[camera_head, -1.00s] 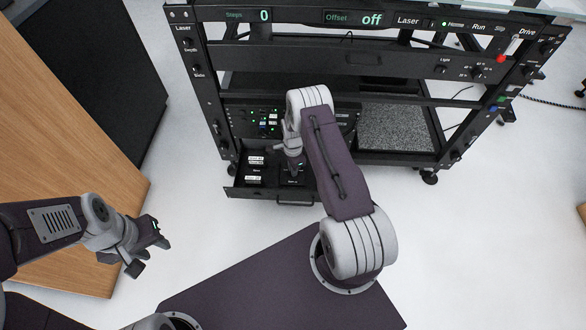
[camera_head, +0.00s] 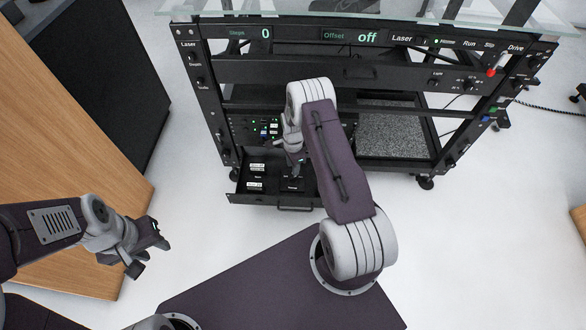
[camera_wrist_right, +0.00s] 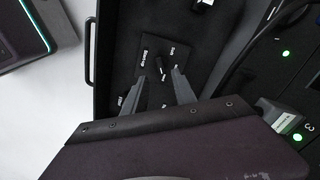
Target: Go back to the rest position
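My left gripper (camera_head: 150,252) is open and empty, low at the left beside the wooden panel. My right arm reaches forward over the black rack's (camera_head: 370,75) open bottom drawer (camera_head: 238,190). My right gripper (camera_head: 297,172) points down over this drawer. In the right wrist view my right gripper (camera_wrist_right: 158,76) has its two fingers apart. A small black knob (camera_wrist_right: 160,67) on a labelled plate shows between and just beyond the fingertips. I see nothing held, and cannot tell whether a finger touches the knob.
The drawer's front handle (camera_head: 295,209) faces me. A panel with green lights (camera_head: 264,130) sits above the drawer, behind my right gripper. A wooden panel (camera_head: 60,130) and a black cabinet (camera_head: 115,80) stand left. White floor (camera_head: 490,230) is open at the right.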

